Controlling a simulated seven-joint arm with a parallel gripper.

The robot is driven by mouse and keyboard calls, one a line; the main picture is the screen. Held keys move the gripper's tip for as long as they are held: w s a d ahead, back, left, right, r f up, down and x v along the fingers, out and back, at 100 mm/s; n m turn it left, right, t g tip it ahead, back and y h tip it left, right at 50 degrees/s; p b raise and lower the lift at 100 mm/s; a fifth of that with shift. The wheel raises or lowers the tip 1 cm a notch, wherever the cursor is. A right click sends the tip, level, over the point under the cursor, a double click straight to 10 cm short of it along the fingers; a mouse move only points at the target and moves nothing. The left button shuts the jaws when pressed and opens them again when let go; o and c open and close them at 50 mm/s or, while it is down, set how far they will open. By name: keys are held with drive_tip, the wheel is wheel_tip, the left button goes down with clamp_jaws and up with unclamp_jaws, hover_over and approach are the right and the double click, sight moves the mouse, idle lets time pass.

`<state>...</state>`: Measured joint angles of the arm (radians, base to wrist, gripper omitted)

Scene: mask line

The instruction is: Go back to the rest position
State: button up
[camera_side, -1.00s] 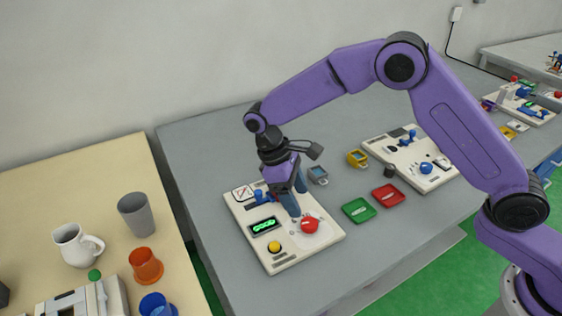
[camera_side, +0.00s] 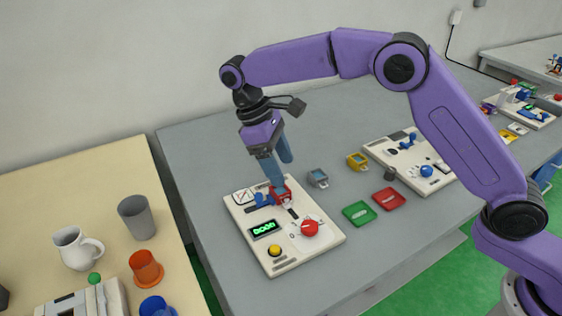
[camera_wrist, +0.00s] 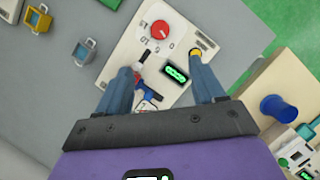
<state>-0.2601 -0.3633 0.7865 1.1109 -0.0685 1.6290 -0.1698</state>
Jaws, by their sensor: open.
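My gripper (camera_side: 278,170) is above the back part of a white control panel (camera_side: 290,258), with its blue fingers pointing down. In the wrist view my gripper (camera_wrist: 168,88) has its two fingers wide apart with nothing held between them. The panel carries a red knob (camera_side: 310,228), a yellow button (camera_side: 274,250), a green-lit display (camera_side: 265,228) and a blue part (camera_side: 264,199). A red piece (camera_side: 281,195) shows just below the fingertips in the side view. Whether the fingers touch it cannot be told.
A grey bin (camera_side: 318,178), a yellow bin (camera_side: 357,161), a green tray (camera_side: 359,212) and a red tray (camera_side: 389,198) lie right of the panel. A second white panel (camera_side: 440,178) stands further right. A beige table (camera_side: 100,190) with cups is at left.

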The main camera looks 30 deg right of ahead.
drive_tip(key=s+d+n+t+y, duration=0.1)
drive_tip(key=s+d, duration=0.9)
drive_tip(key=s, duration=0.5)
drive_tip(key=s+d+n+t+y, duration=0.2)
drive_tip(key=s+d, duration=0.9)
drive_tip(key=s, duration=0.5)
drive_tip(key=shift+r+y, duration=0.3)
drive_tip(key=shift+r, duration=0.1)
